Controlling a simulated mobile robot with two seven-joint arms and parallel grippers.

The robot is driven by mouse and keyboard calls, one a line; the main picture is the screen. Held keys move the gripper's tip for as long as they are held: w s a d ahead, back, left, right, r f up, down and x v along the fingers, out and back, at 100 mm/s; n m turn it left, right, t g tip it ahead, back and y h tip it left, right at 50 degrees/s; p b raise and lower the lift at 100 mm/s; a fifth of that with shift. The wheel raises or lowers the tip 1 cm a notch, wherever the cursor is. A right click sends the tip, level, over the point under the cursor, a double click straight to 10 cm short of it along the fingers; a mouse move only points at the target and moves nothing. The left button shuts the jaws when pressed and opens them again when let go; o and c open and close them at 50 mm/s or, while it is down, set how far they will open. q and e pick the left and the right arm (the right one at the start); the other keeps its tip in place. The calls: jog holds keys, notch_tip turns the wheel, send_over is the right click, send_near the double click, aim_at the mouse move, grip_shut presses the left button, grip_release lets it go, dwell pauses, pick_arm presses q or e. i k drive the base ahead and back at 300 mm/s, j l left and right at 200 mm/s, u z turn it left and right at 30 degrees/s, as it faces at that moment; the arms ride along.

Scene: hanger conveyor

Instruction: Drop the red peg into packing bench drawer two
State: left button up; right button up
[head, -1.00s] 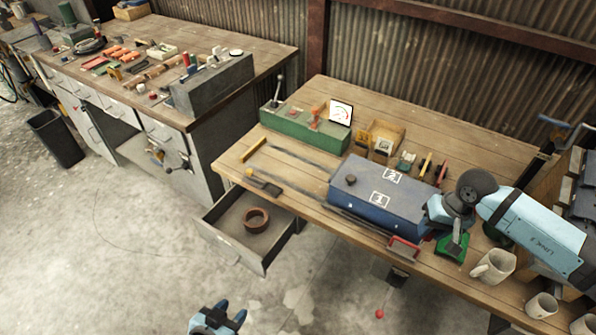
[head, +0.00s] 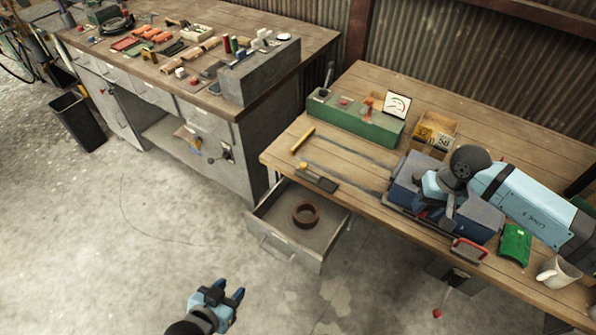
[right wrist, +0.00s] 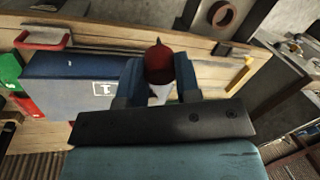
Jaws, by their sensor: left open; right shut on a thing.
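The red peg (right wrist: 159,64) shows in the right wrist view between the fingers of my right gripper (right wrist: 160,80), which is shut on it. In the head view my right gripper (head: 437,208) is over the blue box (head: 484,220) on the wooden bench, and I cannot make out the peg there. An open drawer (head: 285,247) juts from the bench's left end, with a brown ring inside; no number is readable on it. The drawer also shows at the top of the right wrist view (right wrist: 201,22). My left gripper (head: 228,292) is open and empty, low over the floor.
A green box (head: 355,124) with a dial stands at the bench's back. A yellow bar (head: 302,140), a red handle (head: 469,250), a green piece (head: 515,244) and a white mug (head: 557,272) are near the bench edges. A grey cabinet bench stands left; floor between is clear.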

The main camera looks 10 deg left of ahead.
aim_at(302, 216)
jog(key=i+j, duration=0.1)
jog(key=j, duration=0.3)
jog(key=j+u, duration=0.1)
jog(key=j, duration=0.35)
jog(key=i+j, duration=0.15)
jog(key=j, duration=0.25)
jog(key=i+j+u, duration=0.1)
jog(key=j, duration=0.3)
